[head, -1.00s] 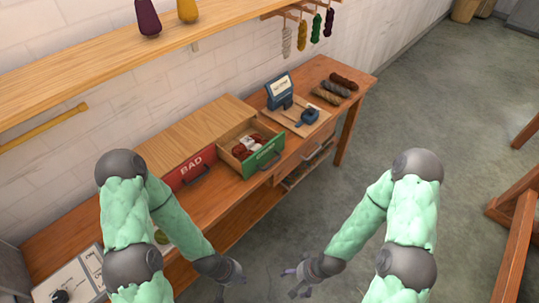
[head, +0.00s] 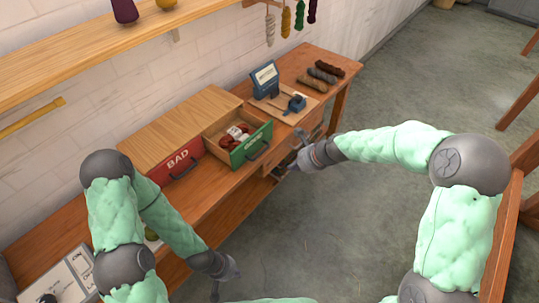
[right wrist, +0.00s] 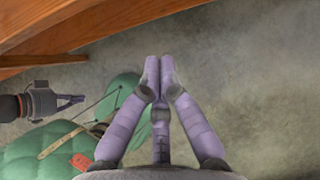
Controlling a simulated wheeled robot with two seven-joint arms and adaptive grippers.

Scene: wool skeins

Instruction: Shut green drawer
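The green drawer (head: 251,143) stands pulled out of the wooden cabinet on the workbench, with its dark handle on its front. Red skeins with a pale label (head: 237,134) lie inside it. My right gripper (head: 290,165) is in front of and to the right of the drawer, apart from it in the head view. In the right wrist view its fingers (right wrist: 159,62) meet at the tips with nothing between them. My left gripper (head: 226,280) hangs low in front of the bench, away from the drawer; it also shows in the right wrist view (right wrist: 70,101). Its finger gap is unclear.
The red BAD drawer (head: 174,166) is left of the green one and looks shut. Open floor (head: 390,90) lies right of the bench.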

